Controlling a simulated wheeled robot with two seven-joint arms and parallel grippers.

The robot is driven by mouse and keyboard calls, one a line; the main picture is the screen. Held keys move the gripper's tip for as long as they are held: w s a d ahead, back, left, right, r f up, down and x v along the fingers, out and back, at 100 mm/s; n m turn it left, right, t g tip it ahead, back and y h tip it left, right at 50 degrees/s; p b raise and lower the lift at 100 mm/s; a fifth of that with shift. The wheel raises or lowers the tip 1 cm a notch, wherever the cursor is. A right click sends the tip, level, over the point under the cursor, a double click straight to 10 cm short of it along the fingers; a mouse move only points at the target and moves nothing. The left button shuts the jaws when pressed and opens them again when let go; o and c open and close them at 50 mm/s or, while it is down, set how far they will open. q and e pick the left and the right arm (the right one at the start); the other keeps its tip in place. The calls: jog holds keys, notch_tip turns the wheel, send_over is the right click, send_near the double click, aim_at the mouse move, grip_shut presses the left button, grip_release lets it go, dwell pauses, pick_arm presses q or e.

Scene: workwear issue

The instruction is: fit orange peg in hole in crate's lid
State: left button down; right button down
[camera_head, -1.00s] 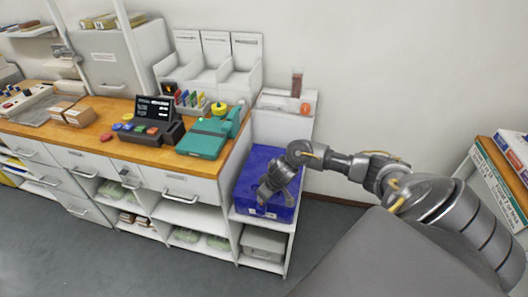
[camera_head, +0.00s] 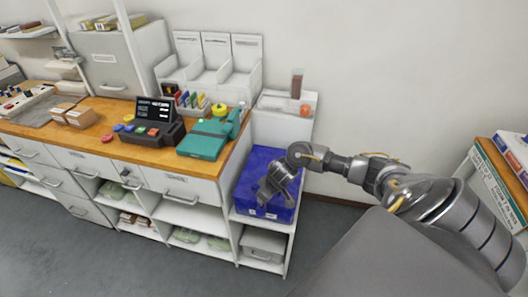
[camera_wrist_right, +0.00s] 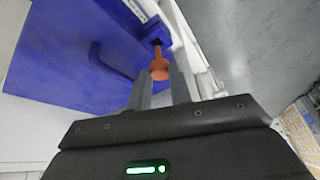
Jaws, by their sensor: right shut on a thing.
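The blue crate (camera_head: 254,166) sits on the low white shelf at the end of the counter. My right gripper (camera_head: 264,198) is low over the crate's near side. In the right wrist view, its two fingers (camera_wrist_right: 160,80) are shut on the orange peg (camera_wrist_right: 159,67). The peg's narrow far end is at a small blue block on the edge of the crate (camera_wrist_right: 85,50). It seems to touch the block, but I cannot tell whether it is in a hole. The head view hides the peg behind the gripper. My left gripper is not in view.
A teal device (camera_head: 204,138) and a dark terminal (camera_head: 150,125) stand on the wooden counter left of the crate. A white ledge (camera_head: 272,101) with an orange round thing (camera_head: 305,110) is behind it. Grey floor is clear in front.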

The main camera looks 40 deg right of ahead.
jog(key=shift+f+b, duration=0.85)
jog(key=shift+f, duration=1.1)
dwell(0.5)
jog(key=c, duration=1.2)
grip_release()
notch_tip(320, 180, up, 9)
jog(key=p, duration=1)
jog(key=shift+p, duration=0.3)
